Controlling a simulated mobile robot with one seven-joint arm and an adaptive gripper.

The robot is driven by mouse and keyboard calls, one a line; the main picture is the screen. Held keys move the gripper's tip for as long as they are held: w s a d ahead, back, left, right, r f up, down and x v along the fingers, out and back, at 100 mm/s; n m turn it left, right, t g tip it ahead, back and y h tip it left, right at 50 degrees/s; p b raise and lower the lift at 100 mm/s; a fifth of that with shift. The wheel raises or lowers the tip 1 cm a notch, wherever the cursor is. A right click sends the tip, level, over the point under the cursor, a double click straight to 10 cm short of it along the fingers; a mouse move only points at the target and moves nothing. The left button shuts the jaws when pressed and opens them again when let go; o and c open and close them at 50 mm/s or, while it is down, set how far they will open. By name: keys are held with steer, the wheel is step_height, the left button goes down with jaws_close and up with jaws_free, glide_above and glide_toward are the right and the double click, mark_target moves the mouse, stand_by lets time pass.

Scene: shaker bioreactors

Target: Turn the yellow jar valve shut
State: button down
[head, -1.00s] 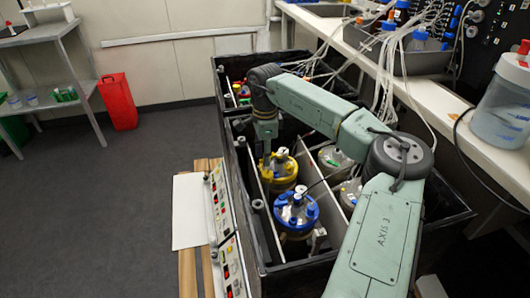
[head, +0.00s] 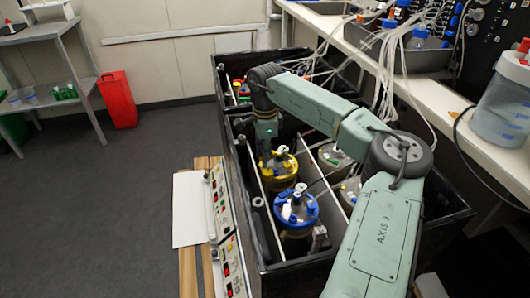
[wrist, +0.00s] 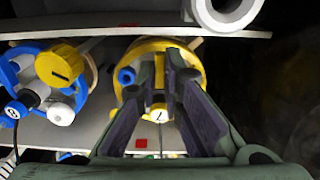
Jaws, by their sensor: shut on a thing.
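The yellow-lidded jar (head: 284,172) stands in the dark bay, behind the blue-lidded jar. In the wrist view its yellow lid (wrist: 190,62) lies under my gripper. My gripper (wrist: 165,68) reaches down onto this lid and is shut on a fitting there, which looks like the jar's valve. The fingers hide most of the valve, so its angle cannot be told. A blue cap (wrist: 126,76) and a white round piece with a dark mark (wrist: 158,113) sit beside the fingers. In the head view my gripper (head: 265,157) is at the lid's left back edge.
The blue-lidded jar (head: 297,211) stands close in front, with a yellow knob (wrist: 60,65) on its lid in the wrist view. More jars (head: 333,154) stand to the right. Bay walls (head: 250,215) and loose tubes (head: 385,80) leave little room.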

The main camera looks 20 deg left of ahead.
steer(key=shift+m, duration=0.4)
steer(key=m+b, duration=0.1)
steer(key=m, duration=0.3)
steer(key=shift+m, duration=0.3)
steer(key=m+b, duration=0.1)
steer(key=m, duration=0.4)
steer(key=shift+b, duration=0.3)
steer(key=m, duration=0.4)
steer(key=shift+b, duration=0.35)
steer(key=shift+m+b, duration=0.3)
steer(key=shift+m, duration=1.4)
steer(key=c, duration=1.7)
jaws_free()
